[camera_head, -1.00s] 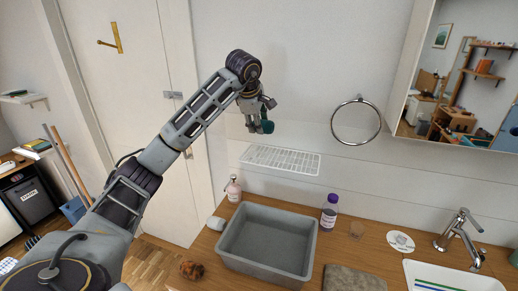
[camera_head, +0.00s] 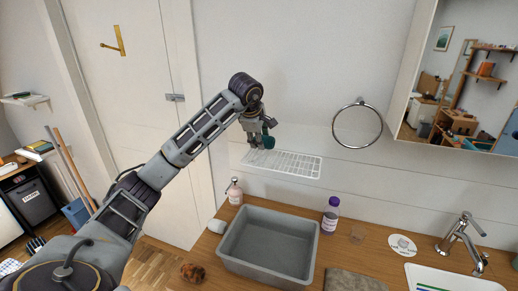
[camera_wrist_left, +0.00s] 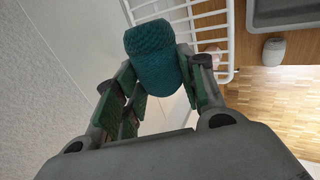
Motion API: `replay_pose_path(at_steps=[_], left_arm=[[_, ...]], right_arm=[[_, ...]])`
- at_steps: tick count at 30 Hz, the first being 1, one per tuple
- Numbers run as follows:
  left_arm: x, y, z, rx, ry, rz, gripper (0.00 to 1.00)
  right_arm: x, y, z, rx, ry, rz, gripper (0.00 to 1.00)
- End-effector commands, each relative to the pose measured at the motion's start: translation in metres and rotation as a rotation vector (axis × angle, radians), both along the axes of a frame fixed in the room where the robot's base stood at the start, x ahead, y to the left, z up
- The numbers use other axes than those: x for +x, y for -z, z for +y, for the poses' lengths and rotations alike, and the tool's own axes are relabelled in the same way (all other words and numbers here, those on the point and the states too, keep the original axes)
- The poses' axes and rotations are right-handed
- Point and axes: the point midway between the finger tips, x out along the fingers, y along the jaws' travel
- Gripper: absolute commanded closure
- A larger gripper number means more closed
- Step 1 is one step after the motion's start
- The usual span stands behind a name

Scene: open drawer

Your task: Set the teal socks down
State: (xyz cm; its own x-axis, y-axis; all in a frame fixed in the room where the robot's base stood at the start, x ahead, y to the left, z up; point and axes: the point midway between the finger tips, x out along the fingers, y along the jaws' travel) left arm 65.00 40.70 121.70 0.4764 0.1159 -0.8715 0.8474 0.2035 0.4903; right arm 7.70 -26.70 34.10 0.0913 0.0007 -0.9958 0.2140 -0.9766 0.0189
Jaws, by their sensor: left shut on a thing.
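The teal socks (camera_wrist_left: 153,57) are a rolled, knitted bundle held between the fingers of my left gripper (camera_wrist_left: 160,85) in the left wrist view. In the head view the socks (camera_head: 267,142) show as a small dark teal patch at my left gripper (camera_head: 262,138). The gripper is shut on them, close above the left end of a white wire rack (camera_head: 290,164) on the wall. In the left wrist view the rack's bars (camera_wrist_left: 205,25) lie behind and to the right of the socks. I cannot tell whether the socks touch the rack. My right gripper is not in view.
Below the rack, a grey basin (camera_head: 268,245) stands on the wooden counter. A pink pump bottle (camera_head: 235,192) and a purple-capped bottle (camera_head: 331,214) stand near it. A towel ring (camera_head: 357,124) hangs to the right. The rack looks empty.

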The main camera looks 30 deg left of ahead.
Motion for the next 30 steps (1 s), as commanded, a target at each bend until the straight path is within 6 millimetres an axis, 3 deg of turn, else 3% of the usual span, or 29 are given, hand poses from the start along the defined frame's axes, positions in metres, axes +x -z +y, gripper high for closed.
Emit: replay_pose_path(at_steps=[18,30], left_arm=[[0.0,0.039,0.0,0.0,0.0,0.001,0.84],[0.0,0.041,0.0,0.0,0.0,0.0,0.84]], right_arm=[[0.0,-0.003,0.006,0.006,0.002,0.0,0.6],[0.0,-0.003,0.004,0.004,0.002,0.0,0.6]])
